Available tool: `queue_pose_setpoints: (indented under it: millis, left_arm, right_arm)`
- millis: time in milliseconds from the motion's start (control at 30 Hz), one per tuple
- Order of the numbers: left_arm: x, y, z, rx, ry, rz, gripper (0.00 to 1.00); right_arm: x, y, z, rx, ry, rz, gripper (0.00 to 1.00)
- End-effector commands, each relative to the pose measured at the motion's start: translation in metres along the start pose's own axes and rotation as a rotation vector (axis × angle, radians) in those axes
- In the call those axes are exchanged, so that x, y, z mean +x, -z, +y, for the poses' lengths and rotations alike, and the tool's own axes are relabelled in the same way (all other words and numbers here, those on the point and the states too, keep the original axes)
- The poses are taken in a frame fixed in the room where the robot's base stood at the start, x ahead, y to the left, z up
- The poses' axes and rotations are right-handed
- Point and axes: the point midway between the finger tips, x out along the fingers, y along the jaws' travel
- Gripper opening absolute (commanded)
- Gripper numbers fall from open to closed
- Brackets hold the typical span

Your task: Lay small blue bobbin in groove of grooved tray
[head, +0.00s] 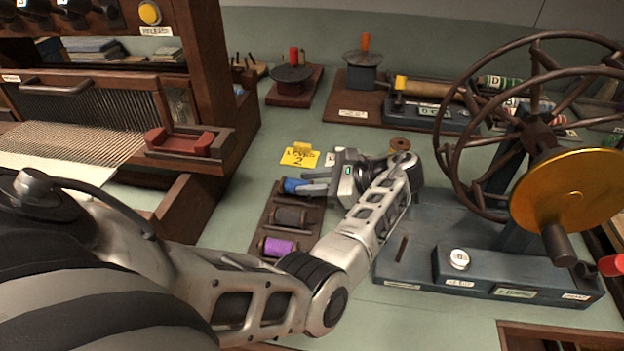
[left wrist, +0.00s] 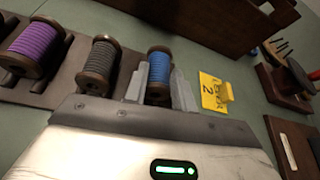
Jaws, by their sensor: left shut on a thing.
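The small blue bobbin (head: 292,185) is at the far end of the brown grooved tray (head: 263,228). In the left wrist view the blue bobbin (left wrist: 159,72) sits between the two fingers of my left gripper (left wrist: 158,88), which is shut on it. In the head view my left gripper (head: 312,186) reaches in from the right side of the tray, its arm bending round. A grey bobbin (head: 291,217) and a purple bobbin (head: 277,247) lie in the tray's other places. I cannot tell whether the blue bobbin rests fully in its groove. My right gripper is not in view.
A yellow card marked 2 (head: 299,157) lies just beyond the tray. A winder with a large spoked wheel (head: 470,130) and blue base (head: 420,262) stands to the right. A wooden loom (head: 190,150) stands at the left. Green table shows in front of the tray.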

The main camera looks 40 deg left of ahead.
Motion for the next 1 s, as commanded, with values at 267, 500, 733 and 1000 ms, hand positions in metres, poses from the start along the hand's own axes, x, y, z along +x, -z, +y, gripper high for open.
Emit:
queue_pose_setpoints:
  millis: [267,500,733,1000]
  left_arm:
    - [0.0002,0.0,0.0001,0.0,0.0,-0.001,0.0]
    - [0.0003,0.0004,0.0003,0.0,0.0,0.0,0.0]
    - [0.0016,0.0033,0.0008,0.001,0.0,0.0,0.0]
    - [0.0023,0.0054,0.0013,0.0,0.0,0.0,0.0]
  right_arm:
    - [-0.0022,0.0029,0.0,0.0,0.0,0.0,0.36]
    - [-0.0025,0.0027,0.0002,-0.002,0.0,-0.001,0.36]
    - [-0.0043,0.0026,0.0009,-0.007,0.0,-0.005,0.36]
    - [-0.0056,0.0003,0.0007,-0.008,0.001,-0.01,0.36]
